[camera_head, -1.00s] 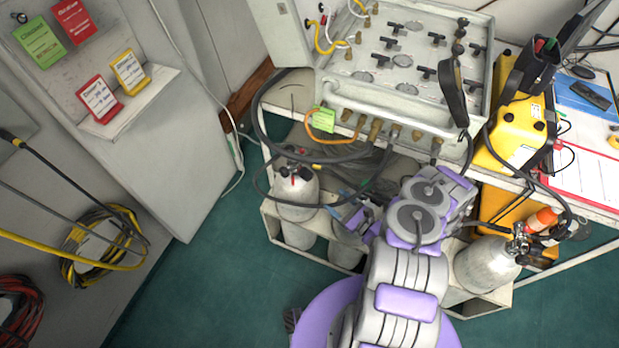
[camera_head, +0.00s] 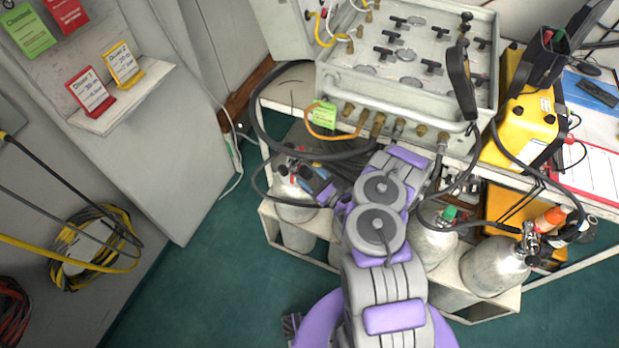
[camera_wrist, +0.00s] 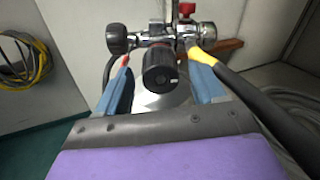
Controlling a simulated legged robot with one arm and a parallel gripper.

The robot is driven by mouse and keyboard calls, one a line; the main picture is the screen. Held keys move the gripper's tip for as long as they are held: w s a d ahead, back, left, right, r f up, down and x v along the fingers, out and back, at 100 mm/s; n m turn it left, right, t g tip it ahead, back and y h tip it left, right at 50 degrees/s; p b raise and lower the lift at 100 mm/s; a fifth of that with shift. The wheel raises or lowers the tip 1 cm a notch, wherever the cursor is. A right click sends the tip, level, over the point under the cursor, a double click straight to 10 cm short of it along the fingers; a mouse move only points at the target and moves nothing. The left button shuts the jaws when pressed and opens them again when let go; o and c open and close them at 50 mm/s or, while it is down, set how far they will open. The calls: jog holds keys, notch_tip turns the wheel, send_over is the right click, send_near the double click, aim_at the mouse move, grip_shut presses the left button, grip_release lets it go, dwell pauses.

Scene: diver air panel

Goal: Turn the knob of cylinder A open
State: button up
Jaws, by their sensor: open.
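The leftmost grey cylinder (camera_head: 296,206) stands upright in the rack; no letter is readable on it. My gripper (camera_head: 310,178) is at its valve, coming from the right, and partly hides it. In the wrist view my gripper (camera_wrist: 160,60) is open, with two blue fingers. A black ribbed knob (camera_wrist: 160,72) faces the camera between them, with a gap visible on each side. Another black knob (camera_wrist: 118,38) sticks out to the left of the valve body (camera_wrist: 165,38). A red knob (camera_wrist: 187,9) is at the top.
Two more cylinders, one with a green fitting (camera_head: 432,245) and one at far right (camera_head: 494,268), stand in the rack. Black hoses (camera_head: 262,135) hang near the valve. The panel case (camera_head: 395,103) is on the bench above. Floor (camera_head: 205,285) in front is clear.

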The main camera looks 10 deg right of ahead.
jog(key=shift+w+a, duration=0.15)
jog(key=shift+w, duration=0.1)
jog(key=shift+c, duration=0.2)
jog(key=c, duration=1)
